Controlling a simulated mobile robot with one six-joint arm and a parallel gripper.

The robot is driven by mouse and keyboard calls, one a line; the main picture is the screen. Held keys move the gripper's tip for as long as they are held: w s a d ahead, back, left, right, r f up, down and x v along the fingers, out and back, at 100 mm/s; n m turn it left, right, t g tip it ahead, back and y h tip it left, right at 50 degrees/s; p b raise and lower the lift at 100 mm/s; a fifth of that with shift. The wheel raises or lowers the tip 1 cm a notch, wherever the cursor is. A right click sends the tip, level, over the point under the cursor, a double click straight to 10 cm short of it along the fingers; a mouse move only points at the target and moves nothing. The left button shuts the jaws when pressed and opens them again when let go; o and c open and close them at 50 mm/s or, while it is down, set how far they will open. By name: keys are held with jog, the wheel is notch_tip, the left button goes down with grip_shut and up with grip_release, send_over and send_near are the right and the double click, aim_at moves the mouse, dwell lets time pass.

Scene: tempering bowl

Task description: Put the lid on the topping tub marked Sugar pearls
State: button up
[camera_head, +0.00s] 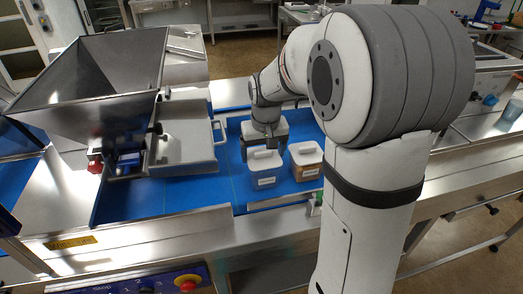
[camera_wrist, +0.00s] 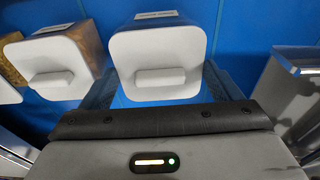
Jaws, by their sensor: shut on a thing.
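The left tub (camera_head: 262,180) has a white lid (camera_head: 263,158) with a raised grip bar, seen large in the wrist view (camera_wrist: 160,60). My gripper (camera_head: 265,146) is at this lid, its fingers on either side, shut on it; it also shows in the wrist view (camera_wrist: 166,92). The lid sits at the tub's top; I cannot tell if it is fully seated. The right tub (camera_head: 307,172), with orange-brown contents, has a similar white lid (camera_head: 306,149). Both front labels are too small to read.
A steel hopper machine (camera_head: 100,85) stands to the left, with a steel plate and handle (camera_head: 185,135) beside it. The blue surface (camera_head: 215,190) is clear left of the tubs. A steel front edge (camera_head: 150,222) runs before them.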

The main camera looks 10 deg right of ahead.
jog(key=shift+f+b, duration=0.45)
jog(key=shift+f, duration=0.05)
jog(key=o, duration=0.8)
jog(key=shift+r, duration=0.1)
